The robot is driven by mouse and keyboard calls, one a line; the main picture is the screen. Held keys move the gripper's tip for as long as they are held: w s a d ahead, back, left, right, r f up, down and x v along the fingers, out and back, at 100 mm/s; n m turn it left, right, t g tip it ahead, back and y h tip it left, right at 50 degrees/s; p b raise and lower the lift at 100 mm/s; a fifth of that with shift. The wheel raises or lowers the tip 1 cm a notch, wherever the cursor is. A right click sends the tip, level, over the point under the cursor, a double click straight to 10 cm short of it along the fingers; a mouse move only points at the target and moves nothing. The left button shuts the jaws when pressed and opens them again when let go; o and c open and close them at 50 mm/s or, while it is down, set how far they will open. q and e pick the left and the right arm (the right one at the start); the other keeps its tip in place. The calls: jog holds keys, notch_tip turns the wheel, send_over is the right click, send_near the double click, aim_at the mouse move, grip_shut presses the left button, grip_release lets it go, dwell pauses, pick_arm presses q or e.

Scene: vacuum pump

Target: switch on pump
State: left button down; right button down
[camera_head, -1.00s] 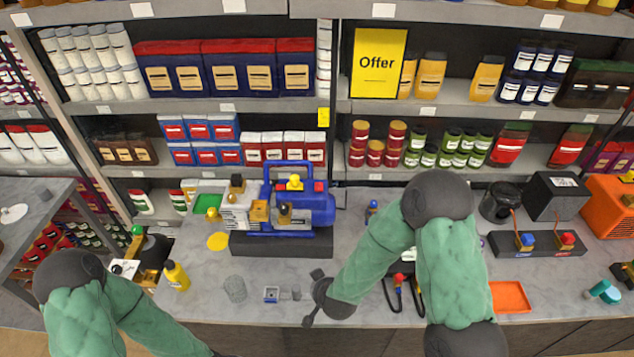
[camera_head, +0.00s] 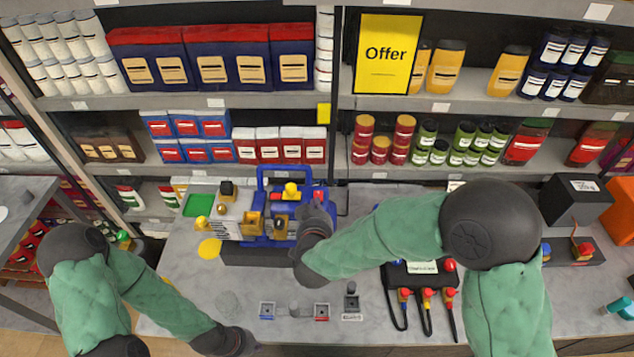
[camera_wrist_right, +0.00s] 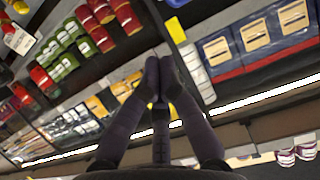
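The blue pump (camera_head: 262,190) stands on a dark base on the counter, left of centre in the head view. A yellow knob (camera_head: 291,190) and a red part (camera_head: 319,193) are on its top, and brass fittings (camera_head: 251,223) are at its front left. My right gripper (camera_head: 318,207) is at the pump's right end, close to the red part, and hides some of the body. I cannot tell whether it touches. In the right wrist view its fingers (camera_wrist_right: 162,62) are together with nothing visible between them.
A black box with coloured plugs (camera_head: 421,275) stands right of centre, beneath my right forearm. Small blocks (camera_head: 322,311) lie on the front counter. A green tray (camera_head: 198,205) is left of the pump. Stocked shelves and a yellow Offer sign (camera_head: 388,55) stand behind.

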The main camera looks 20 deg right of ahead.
send_over(316, 194)
jog(key=s, duration=0.3)
jog(key=f, duration=0.3)
jog(key=shift+a+f, duration=0.1)
jog(key=shift+a, duration=0.2)
jog(key=shift+s+a+f, duration=0.1)
jog(key=shift+s+f, duration=0.05)
jog(key=shift+f, duration=0.5)
jog(key=shift+s+f, duration=0.1)
jog(key=shift+f, duration=0.5)
jog(key=shift+s+f, duration=0.1)
jog(key=shift+f, duration=0.6)
